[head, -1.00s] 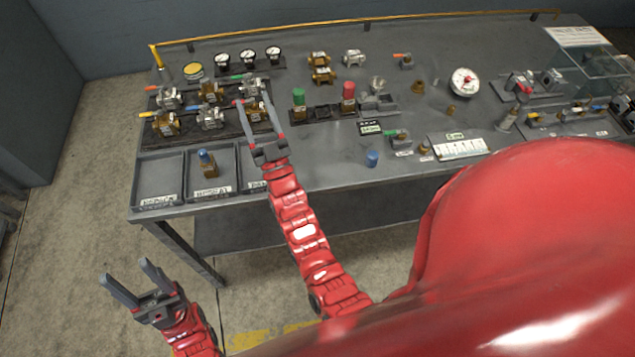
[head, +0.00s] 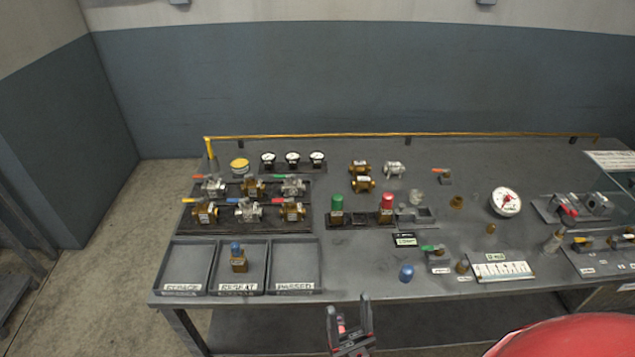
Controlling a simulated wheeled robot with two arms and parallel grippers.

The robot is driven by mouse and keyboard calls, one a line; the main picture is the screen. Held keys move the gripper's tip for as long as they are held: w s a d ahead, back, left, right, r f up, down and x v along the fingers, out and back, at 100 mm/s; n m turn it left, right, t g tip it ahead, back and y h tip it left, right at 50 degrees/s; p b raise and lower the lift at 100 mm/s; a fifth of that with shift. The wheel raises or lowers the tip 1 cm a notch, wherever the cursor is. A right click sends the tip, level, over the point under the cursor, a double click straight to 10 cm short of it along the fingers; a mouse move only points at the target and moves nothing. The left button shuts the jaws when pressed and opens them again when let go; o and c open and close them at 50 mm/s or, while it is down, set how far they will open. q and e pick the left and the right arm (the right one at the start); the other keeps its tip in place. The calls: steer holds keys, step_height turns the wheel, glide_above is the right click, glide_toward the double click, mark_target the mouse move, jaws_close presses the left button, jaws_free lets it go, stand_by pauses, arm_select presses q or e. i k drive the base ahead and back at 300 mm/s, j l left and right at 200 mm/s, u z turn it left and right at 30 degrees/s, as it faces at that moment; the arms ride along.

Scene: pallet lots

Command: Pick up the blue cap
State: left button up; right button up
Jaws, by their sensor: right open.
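The blue cap (head: 406,272) stands loose on the grey bench top near the front edge, right of the trays. My right gripper (head: 348,304) is at the bench's front edge, left of the cap and nearer to me. Its two fingers are apart, with nothing between them, and it does not touch the cap. Another blue top (head: 236,247) sits on a brass fitting (head: 239,264) in the middle tray. My left gripper is out of view.
Three shallow trays (head: 295,292) line the front left. A rack with green (head: 337,203) and red (head: 387,202) capped fittings stands behind the cap. A small valve with a green handle (head: 432,248) and a white chart (head: 503,271) are to its right.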

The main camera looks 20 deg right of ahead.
mark_target(407, 272)
steer(key=z, duration=1.3)
steer(key=i+l+z, duration=0.1)
steer(key=z, duration=0.3)
steer(key=i, duration=0.05)
